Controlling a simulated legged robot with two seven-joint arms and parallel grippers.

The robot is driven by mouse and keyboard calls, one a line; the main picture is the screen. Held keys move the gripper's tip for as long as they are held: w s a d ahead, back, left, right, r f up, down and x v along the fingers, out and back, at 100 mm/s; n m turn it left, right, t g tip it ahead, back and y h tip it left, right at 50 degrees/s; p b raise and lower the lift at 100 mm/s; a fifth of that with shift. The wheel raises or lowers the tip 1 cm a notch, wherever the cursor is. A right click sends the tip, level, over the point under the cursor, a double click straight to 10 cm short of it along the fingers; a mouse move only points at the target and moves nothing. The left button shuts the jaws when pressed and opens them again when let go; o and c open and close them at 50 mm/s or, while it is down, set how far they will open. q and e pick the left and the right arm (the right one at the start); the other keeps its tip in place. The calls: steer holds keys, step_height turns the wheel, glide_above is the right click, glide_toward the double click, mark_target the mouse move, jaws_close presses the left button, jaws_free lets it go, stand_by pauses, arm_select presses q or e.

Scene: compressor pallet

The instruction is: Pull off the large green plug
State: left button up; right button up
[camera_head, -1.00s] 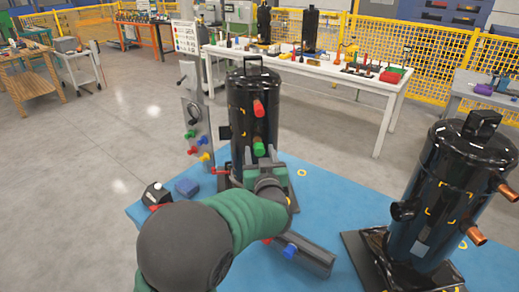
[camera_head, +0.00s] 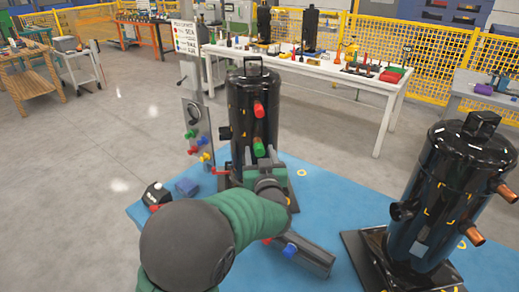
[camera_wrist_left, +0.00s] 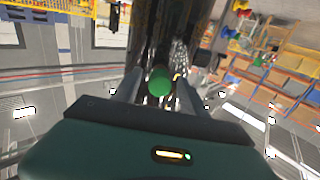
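The large green plug (camera_head: 258,146) sits on a stub on the front of the black compressor (camera_head: 240,105) at the back of the blue mat, below a red plug (camera_head: 258,109). My left gripper (camera_head: 268,158) is just in front of and below the green plug in the head view, its fingers partly hidden by its own body. In the left wrist view the two grey fingers (camera_wrist_left: 158,92) are spread, with the green plug (camera_wrist_left: 159,80) showing between them and a gap on each side. My right gripper is not in view.
A second black compressor (camera_head: 438,195) with copper stubs stands at the right. A panel with coloured plugs (camera_head: 197,130) stands at the left.

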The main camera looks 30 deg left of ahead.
arm_select(q)
jaws_close()
steer(key=shift+s+d+f, duration=0.1)
stand_by(1.3)
steer(key=shift+s, duration=0.15)
steer(key=shift+s+d+r, duration=0.2)
steer(key=shift+s+d, duration=0.55)
steer(key=shift+d, duration=0.1)
steer(key=shift+p+v, duration=0.45)
steer(key=shift+v, duration=1.2)
steer(key=shift+f, duration=0.1)
